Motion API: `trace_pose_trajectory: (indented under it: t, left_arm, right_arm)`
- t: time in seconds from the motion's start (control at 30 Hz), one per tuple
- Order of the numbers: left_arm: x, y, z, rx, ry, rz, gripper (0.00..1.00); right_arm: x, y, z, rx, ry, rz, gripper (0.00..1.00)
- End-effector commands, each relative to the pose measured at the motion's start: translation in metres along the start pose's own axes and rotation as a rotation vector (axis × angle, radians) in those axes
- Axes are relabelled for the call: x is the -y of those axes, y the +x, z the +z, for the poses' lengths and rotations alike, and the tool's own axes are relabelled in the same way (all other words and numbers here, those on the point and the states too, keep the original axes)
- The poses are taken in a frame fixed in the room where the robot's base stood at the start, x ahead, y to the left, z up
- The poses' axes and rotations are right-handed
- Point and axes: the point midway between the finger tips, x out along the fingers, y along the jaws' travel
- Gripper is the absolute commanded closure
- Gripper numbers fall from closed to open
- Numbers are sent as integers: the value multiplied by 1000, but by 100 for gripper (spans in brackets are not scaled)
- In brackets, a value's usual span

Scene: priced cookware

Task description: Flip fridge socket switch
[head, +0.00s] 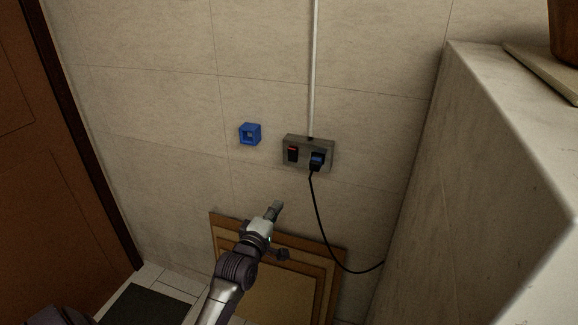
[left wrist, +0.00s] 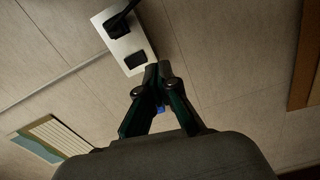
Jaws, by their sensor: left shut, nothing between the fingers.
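The fridge socket (head: 322,145) is a grey box on the tiled wall. My left gripper (head: 277,206) is shut and empty, below and left of the socket in the head view. Its fingertips (left wrist: 158,70) show beside the switch; whether they touch cannot be told. My right gripper is not in view.
A blue open box (head: 250,133) is on the wall left of the socket. A black cord (head: 323,230) hangs from the plug. Framed boards (head: 335,262) lean against the wall below. A pale block (head: 440,190) stands at right, a brown door (head: 50,170) at left.

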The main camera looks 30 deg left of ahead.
Motion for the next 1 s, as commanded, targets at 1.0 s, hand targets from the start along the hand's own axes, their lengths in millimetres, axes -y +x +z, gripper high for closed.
trace_pose_trajectory:
  t: [1.0]
  left_arm:
    - [-67, 63, -22, -29, -128, 126, 100]
  right_arm:
    - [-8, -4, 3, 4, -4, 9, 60]
